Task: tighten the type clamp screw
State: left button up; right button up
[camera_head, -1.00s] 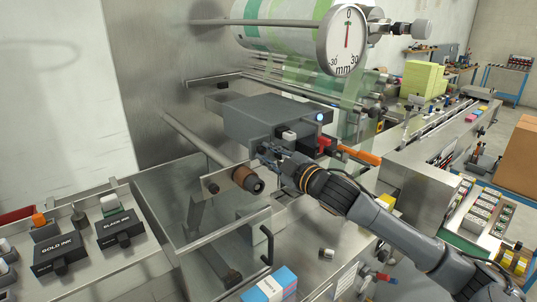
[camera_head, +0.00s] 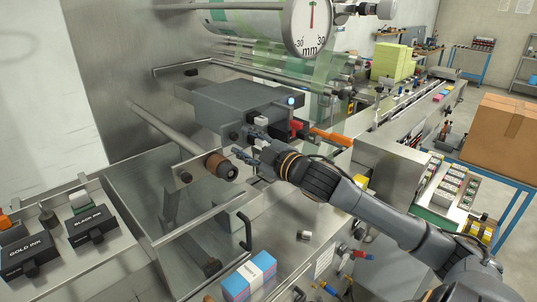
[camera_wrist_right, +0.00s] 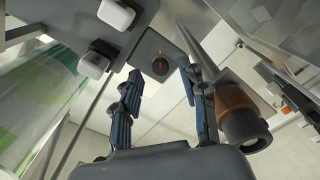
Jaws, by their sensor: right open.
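The grey printer unit (camera_head: 240,103) projects from the steel panel, with a white block (camera_head: 262,122) and a lit blue button on its front. My right gripper (camera_head: 243,150) is open and empty just below and in front of the unit's near corner. In the right wrist view, a dark plate carries a small round screw head with a red-orange mark (camera_wrist_right: 160,65), probably the type clamp screw. It appears between and beyond the open fingertips (camera_wrist_right: 162,80), apart from them. In the head view I cannot make this screw out clearly. My left gripper is out of view.
A roller with a brown collar (camera_head: 219,165) sticks out close to the right gripper's fingers, on the right in the wrist view (camera_wrist_right: 235,105). Orange and red handles (camera_head: 328,137) lie beyond the wrist. Black ink boxes (camera_head: 90,228) stand at lower left.

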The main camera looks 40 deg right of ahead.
jog(key=s, duration=1)
jog(key=shift+d, duration=0.4)
